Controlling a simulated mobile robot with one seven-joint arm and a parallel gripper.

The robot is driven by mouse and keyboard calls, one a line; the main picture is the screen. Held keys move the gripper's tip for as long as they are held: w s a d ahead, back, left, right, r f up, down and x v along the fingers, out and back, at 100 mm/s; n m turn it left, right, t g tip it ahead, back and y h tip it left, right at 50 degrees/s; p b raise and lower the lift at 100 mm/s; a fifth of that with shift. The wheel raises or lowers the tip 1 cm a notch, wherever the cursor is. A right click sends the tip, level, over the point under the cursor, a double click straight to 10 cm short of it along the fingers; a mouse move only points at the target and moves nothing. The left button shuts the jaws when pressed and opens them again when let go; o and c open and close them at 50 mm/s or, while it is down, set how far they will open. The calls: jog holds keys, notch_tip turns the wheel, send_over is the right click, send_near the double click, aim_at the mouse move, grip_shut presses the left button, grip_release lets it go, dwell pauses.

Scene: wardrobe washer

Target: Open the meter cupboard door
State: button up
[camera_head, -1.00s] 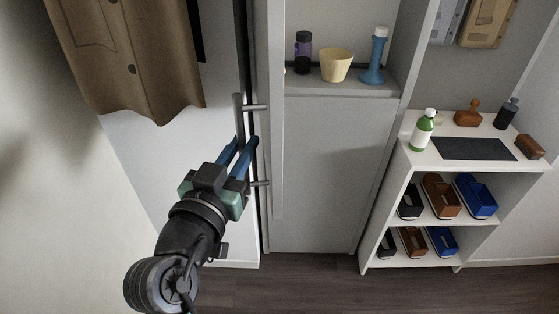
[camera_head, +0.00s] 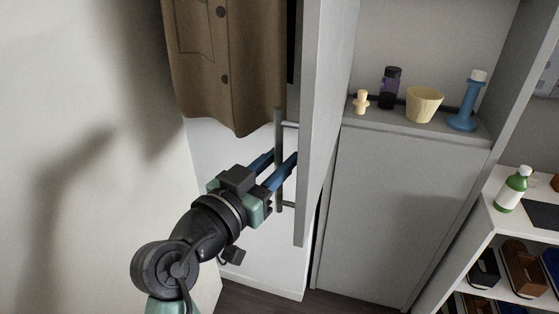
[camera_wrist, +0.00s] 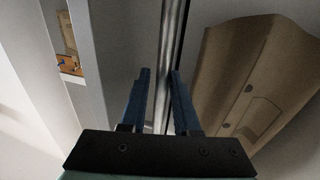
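A tall grey door (camera_head: 319,110) stands swung out, seen nearly edge-on in the head view; I take it as the meter cupboard door. A vertical metal bar handle (camera_head: 279,180) is fixed to its left face by short posts. My gripper (camera_head: 280,162) is at this handle, its two blue fingers apart on either side of the bar. In the wrist view the handle (camera_wrist: 166,50) runs between the fingers (camera_wrist: 160,85), with a gap beside it. Whether a finger touches the bar is unclear. The inside of the cupboard behind the door is mostly hidden.
A brown coat (camera_head: 225,75) hangs left of the door, close to my gripper. Right of the door, a ledge above a grey panel (camera_head: 395,205) holds a yellow cup (camera_head: 424,104) and a blue stand (camera_head: 467,105). A white shelf unit (camera_head: 478,245) stands farther right.

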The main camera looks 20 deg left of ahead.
jog(key=shift+s+a+f, duration=0.1)
jog(key=shift+s, duration=0.2)
jog(key=s+a+b, duration=0.1)
jog(key=s+b, duration=0.1)
jog(key=s, duration=1)
jog(key=shift+a, duration=0.25)
jog(key=shift+s, duration=0.2)
